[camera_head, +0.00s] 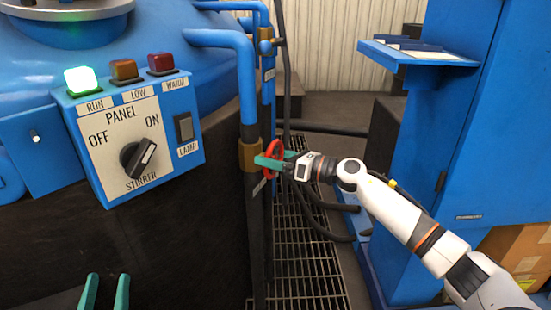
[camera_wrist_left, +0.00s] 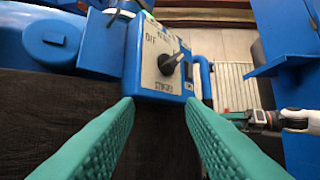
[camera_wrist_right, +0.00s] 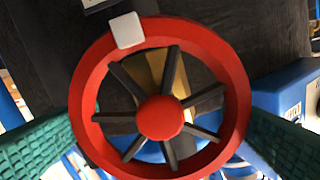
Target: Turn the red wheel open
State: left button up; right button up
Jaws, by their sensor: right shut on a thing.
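The red wheel (camera_head: 277,147) is mounted on a brass-coloured fitting (camera_head: 249,155) on a vertical pipe, right of the panel. In the right wrist view the wheel (camera_wrist_right: 160,117) faces me, with a red hub, dark spokes and a white mark (camera_wrist_right: 126,30) on its upper-left rim. My right gripper (camera_head: 270,161) is shut on the wheel, with one teal finger at each side of its rim in the right wrist view. My left gripper (camera_head: 105,292) is open and empty at the lower left, below the panel. The left wrist view shows its fingers (camera_wrist_left: 160,120) wide apart.
The control panel (camera_head: 99,160) carries a black STIRRER knob (camera_head: 138,158) and a lit green RUN lamp (camera_head: 83,80). Blue pipes (camera_head: 246,80) run above the wheel. A blue cabinet (camera_head: 483,140) stands at right. Dark hoses (camera_head: 318,215) hang over the floor grating (camera_head: 305,275).

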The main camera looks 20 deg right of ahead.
jog(key=shift+f, duration=0.15)
jog(key=o, duration=0.7)
pick_arm(q)
jog(key=shift+w+f+g+y+p, duration=0.2)
jog(key=shift+f+g, duration=0.15)
jog(key=shift+f, duration=0.15)
jog(key=shift+w+f+g+y+p, duration=0.1)
jog(key=shift+w+f+g+y, duration=0.1)
jog(key=shift+f+g, duration=0.25)
pick_arm(e)
jog(key=shift+v, duration=6)
